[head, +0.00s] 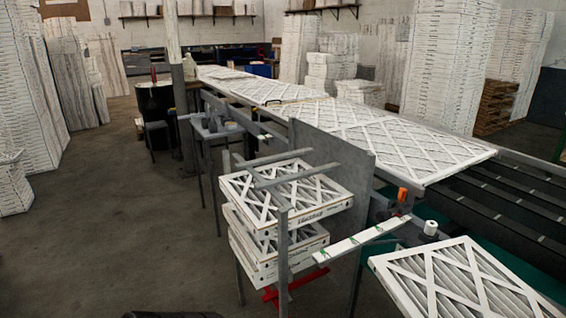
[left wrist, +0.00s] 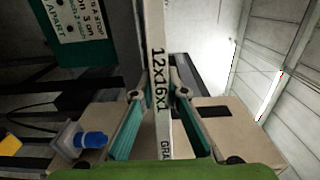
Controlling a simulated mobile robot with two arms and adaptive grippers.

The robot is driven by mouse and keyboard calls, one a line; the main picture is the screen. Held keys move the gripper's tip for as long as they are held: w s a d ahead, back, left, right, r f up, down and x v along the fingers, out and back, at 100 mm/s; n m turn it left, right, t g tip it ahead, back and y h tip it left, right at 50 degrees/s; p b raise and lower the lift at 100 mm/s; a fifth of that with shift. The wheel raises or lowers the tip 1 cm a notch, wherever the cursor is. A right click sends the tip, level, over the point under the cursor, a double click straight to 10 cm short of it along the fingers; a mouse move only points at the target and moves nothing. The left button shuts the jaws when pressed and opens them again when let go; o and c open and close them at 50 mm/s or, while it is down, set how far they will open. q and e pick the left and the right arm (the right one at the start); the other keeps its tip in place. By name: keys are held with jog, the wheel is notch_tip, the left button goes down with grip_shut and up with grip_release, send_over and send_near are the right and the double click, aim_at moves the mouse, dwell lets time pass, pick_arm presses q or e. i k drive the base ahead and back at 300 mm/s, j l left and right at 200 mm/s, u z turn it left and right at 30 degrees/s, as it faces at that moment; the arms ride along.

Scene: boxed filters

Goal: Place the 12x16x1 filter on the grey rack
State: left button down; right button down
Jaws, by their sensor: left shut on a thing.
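In the left wrist view, my left gripper (left wrist: 160,94) has its teal fingers on both sides of the narrow white edge of a filter. The filter (left wrist: 157,40) has "12x16x1" printed in black on this edge. My left gripper is shut on it. I cannot tell where this filter is in the head view. The grey rack (head: 284,262) stands in the middle of the head view, with upright posts and bars. White-framed filters (head: 300,206) lie flat on it at more than one level. Neither gripper shows in the head view.
A long table of filters (head: 340,122) runs behind the rack, past a grey panel (head: 333,160). Another filter (head: 450,282) lies at the lower right. Floor (head: 120,240) left of the rack is clear. Filter stacks (head: 20,80) line the left.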

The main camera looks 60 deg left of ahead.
aim_at(256, 162)
jog(key=k+u, duration=0.25)
jog(key=u, duration=0.15)
jog(key=k+j+u, duration=0.1)
jog(key=k+u, duration=0.15)
jog(key=u, duration=2.2)
jog(key=i+j+u, duration=0.1)
jog(key=i+u, duration=0.2)
jog(key=i, duration=0.45)
jog(key=i+l+u, duration=0.1)
jog(key=i+u, duration=0.2)
jog(key=i, duration=0.45)
jog(key=i+j, duration=0.1)
jog(key=i, duration=0.35)
jog(key=i+j, duration=0.1)
jog(key=i, duration=0.4)
jog(key=i+j, duration=0.15)
jog(key=i, duration=0.3)
jog(key=z, duration=2.1)
